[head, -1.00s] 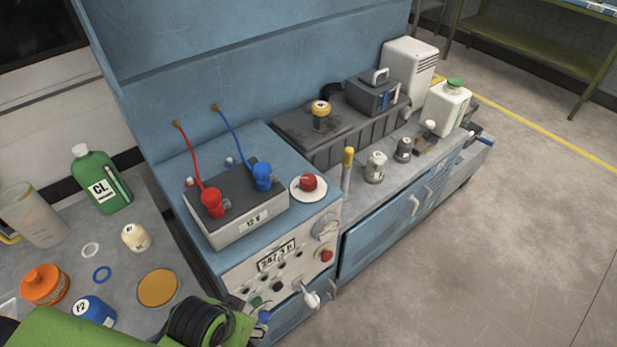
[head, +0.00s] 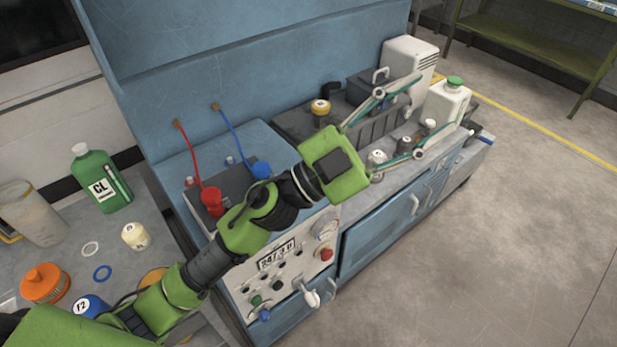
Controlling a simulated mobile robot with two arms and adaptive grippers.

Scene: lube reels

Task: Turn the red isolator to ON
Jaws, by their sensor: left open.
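A red button (head: 326,255) shows on the cabinet's front panel. My right gripper is out of view.
Red and blue terminal caps (head: 212,200) with cables stand on the battery, partly covered by my arm. The floor at right is clear.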

